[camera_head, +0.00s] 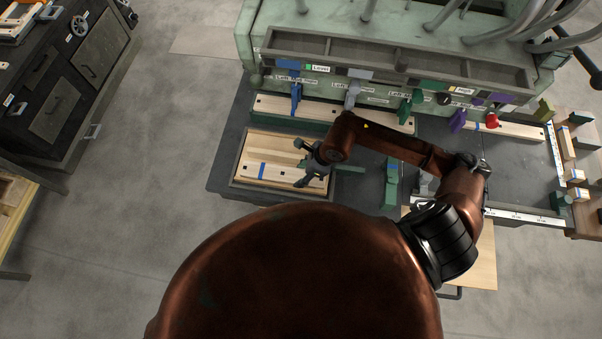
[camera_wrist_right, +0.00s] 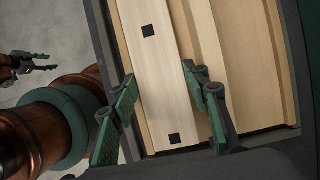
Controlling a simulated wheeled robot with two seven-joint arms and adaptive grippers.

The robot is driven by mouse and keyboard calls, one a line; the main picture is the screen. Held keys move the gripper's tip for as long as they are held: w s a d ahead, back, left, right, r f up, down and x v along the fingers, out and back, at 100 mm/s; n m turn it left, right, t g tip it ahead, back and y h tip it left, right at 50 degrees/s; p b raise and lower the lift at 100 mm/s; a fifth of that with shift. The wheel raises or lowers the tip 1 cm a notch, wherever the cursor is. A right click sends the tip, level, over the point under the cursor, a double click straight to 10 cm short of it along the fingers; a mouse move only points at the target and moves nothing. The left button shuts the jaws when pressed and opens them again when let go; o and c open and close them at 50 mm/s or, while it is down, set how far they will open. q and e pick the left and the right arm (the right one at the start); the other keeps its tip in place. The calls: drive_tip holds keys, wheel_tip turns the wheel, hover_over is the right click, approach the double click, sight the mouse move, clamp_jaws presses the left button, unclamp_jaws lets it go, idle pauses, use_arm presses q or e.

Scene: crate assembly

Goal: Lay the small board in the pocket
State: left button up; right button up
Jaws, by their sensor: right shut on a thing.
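A pale board (camera_head: 283,175) with a blue stripe and small dark squares lies low in the grey-rimmed wooden tray (camera_head: 237,163) on the dark table. It also shows in the right wrist view (camera_wrist_right: 160,65), with two black squares on its face. My right gripper (camera_head: 312,170) is over the tray's right part. I cannot tell for certain which recess is the pocket.
More pale wood (camera_wrist_right: 245,60) lies beside the held board. Behind the tray, long boards (camera_head: 330,110) sit under coloured clamps and a grey bin rack (camera_head: 400,62). Green upright blocks (camera_head: 391,183) stand right of the tray. Open floor lies left of the table.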

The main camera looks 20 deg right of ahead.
drive_tip(key=shift+w+d+r, duration=0.25)
drive_tip(key=shift+w+r, duration=0.05)
drive_tip(key=shift+w, duration=0.05)
drive_tip(key=shift+r, duration=0.3)
drive_tip(key=o, duration=1.3)
drive_tip(key=shift+s+a, duration=0.1)
drive_tip(key=shift+s+p, duration=0.1)
drive_tip(key=shift+p, duration=0.2)
wheel_tip(320, 180, up, 9)
drive_tip(key=p, duration=0.5)
